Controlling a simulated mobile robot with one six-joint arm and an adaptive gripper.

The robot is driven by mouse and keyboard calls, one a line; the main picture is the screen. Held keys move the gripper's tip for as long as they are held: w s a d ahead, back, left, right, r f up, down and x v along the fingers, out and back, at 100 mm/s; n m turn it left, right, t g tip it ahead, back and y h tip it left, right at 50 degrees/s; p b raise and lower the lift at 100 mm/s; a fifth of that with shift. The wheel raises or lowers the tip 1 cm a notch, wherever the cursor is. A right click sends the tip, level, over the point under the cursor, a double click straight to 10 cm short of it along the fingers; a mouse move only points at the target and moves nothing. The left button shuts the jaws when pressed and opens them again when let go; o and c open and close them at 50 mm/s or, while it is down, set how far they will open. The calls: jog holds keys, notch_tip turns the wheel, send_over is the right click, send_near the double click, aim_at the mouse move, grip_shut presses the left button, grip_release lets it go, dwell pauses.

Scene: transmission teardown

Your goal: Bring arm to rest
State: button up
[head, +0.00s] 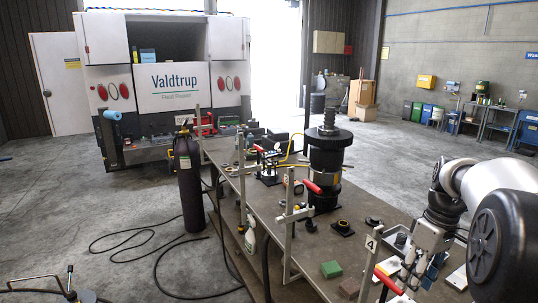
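My arm (485,178) comes in from the right edge, with a pale link and large black joints. It bends down over the near right end of the workbench (262,205). My gripper (412,265) points down there, close above a few small trays and flat parts. Its fingers are small and blend in with the things behind them, so I cannot tell whether they are open or shut, or whether they touch anything.
A tall dark transmission assembly (327,160) stands upright on the bench. Clamps with red handles line the bench's left edge. A dark gas cylinder (188,180) and hoses occupy the floor to the left.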

jog(key=s+a+m+t+h+b, duration=0.2)
jog(key=s+a+b, duration=0.65)
jog(key=a, duration=0.75)
jog(key=s+a+f+m+t+b, duration=0.1)
jog(key=s+a+f, duration=0.2)
jog(key=s, duration=0.3)
jog(key=s+a+f+m+t+b, duration=0.1)
jog(key=s+a+f+t, duration=0.1)
jog(key=s+a+f, duration=0.2)
jog(key=s+f, duration=0.2)
jog(key=s, duration=0.1)
jog(key=shift+y+b, duration=0.3)
jog(key=shift+b, duration=0.1)
